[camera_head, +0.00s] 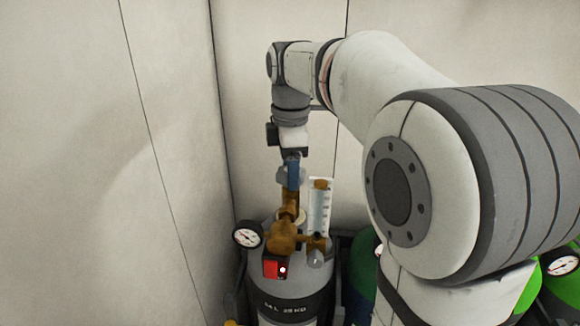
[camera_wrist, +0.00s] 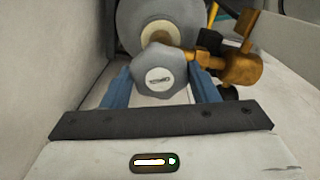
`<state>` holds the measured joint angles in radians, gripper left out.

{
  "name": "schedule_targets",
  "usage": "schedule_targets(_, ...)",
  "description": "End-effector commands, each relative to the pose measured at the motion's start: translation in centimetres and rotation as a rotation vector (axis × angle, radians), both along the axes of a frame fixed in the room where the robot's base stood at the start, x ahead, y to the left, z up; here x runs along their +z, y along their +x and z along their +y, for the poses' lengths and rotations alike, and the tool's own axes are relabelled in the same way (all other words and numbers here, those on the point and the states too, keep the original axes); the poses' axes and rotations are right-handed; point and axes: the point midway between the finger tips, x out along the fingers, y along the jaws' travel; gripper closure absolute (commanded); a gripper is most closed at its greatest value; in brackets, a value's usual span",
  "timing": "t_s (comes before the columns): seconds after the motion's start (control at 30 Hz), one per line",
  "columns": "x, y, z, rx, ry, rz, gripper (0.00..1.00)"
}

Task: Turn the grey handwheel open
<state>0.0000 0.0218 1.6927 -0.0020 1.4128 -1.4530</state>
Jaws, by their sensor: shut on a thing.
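The grey handwheel (camera_wrist: 150,62) is a lobed knob with a pale label at its centre, on top of a brass valve (camera_head: 288,208). In the wrist view the blue fingers of my gripper (camera_wrist: 160,84) stand on both sides of it and are shut on it. In the head view my gripper (camera_head: 292,174) points straight down, and grey edges of the handwheel (camera_head: 282,176) show on either side of the near finger. The valve sits on a grey cylinder (camera_head: 290,287). The label is too small to read.
A round gauge (camera_head: 247,235), a clear flow tube (camera_head: 320,207) and a red block (camera_head: 275,268) crowd around the valve. Green cylinders (camera_head: 360,270) and another gauge (camera_head: 563,264) stand to the right. Pale walls (camera_head: 170,120) close in the left and back.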

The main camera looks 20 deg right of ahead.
Motion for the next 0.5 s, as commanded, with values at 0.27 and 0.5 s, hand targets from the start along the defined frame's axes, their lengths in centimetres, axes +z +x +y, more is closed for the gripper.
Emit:
schedule_targets(0.27, 0.11, 0.04, 0.01, 0.079, 0.0, -0.004, 0.69)
schedule_targets(0.5, 0.11, 0.04, 0.02, 0.094, 0.0, -0.004, 0.69)
